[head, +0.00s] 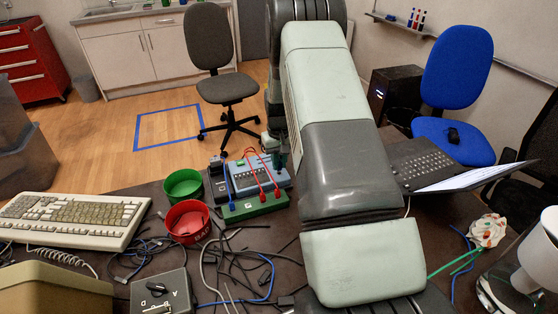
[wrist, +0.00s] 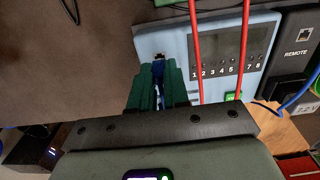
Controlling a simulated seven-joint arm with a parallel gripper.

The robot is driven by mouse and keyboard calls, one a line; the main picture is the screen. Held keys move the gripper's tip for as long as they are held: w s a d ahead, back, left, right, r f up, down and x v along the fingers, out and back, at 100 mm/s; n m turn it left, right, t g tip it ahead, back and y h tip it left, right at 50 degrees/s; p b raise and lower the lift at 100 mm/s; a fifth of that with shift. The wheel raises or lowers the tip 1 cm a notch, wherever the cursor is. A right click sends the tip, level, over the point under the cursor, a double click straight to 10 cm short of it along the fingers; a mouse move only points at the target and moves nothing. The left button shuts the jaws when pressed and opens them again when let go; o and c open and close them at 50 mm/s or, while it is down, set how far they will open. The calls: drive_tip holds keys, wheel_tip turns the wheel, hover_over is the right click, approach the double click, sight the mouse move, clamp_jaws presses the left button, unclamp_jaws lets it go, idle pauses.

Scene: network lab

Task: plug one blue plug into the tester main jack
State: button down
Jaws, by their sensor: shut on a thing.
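The tester main unit (wrist: 183,45) is a pale blue box with a dark panel numbered 1 to 8; it also shows in the head view (head: 272,181). Its jack (wrist: 158,57) faces up near the box's left end in the wrist view. My gripper (wrist: 158,80) has green fingers, shut on a blue plug (wrist: 158,72). The plug is right beside the jack in the picture; I cannot tell whether its tip touches or enters it. Most of the plug is hidden between the fingers. In the head view my gripper (head: 281,158) is over the tester's right end, partly hidden.
The dark REMOTE unit (wrist: 298,42) has a blue cable beside it. Red cables arch over the tester to a green block (head: 255,206). A green bowl (head: 183,174) and a red BAD bowl (head: 188,239) stand left. Loose cables lie in front; a laptop (head: 412,152) is right.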

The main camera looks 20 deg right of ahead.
drive_tip(key=shift+f, duration=0.75)
idle(1.2)
drive_tip(key=c, duration=1)
unclamp_jaws()
drive_tip(key=shift+c, duration=0.2)
wheel_tip(320, 180, up, 11)
drive_tip(key=shift+f, duration=0.1)
